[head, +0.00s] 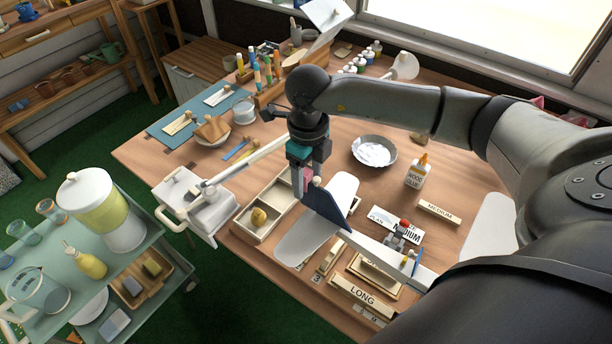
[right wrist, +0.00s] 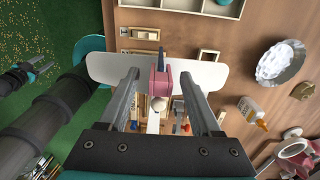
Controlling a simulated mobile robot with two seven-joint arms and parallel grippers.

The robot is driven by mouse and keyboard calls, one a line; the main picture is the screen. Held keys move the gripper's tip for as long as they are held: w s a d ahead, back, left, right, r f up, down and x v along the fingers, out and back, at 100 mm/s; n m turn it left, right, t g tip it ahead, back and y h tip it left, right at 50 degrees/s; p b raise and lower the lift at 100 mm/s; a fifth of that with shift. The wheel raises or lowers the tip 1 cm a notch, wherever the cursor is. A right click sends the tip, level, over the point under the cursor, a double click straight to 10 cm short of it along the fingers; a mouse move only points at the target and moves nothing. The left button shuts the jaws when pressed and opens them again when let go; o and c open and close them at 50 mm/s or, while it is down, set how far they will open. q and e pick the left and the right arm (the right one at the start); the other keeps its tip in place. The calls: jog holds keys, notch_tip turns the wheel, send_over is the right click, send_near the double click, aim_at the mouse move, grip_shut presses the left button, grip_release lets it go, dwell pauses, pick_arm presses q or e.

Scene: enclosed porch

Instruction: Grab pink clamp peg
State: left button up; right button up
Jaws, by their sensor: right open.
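The pink clamp peg (right wrist: 160,82) is between the spread fingers of my right gripper (right wrist: 160,77) in the right wrist view, with visible room on both sides. A pale round knob shows at its near end. In the head view my right gripper (head: 305,178) points down over the bench, and only a bit of pink shows by its fingers. The peg is at a white-winged model plane (head: 303,240), beside a dark blue fin (head: 328,207). I cannot tell whether it touches the fin. My left gripper (right wrist: 28,74) shows small at the left of the wrist view, its jaws unclear.
A divided wooden tray (head: 242,228) stands left of the plane. A metal bowl (head: 374,164) and a glue bottle (head: 417,170) stand to the right. Labelled blocks, such as the LONG block (head: 362,296), lie in front. A drinks cart (head: 150,240) stands at left.

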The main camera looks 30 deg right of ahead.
grip_shut()
dwell(0.5)
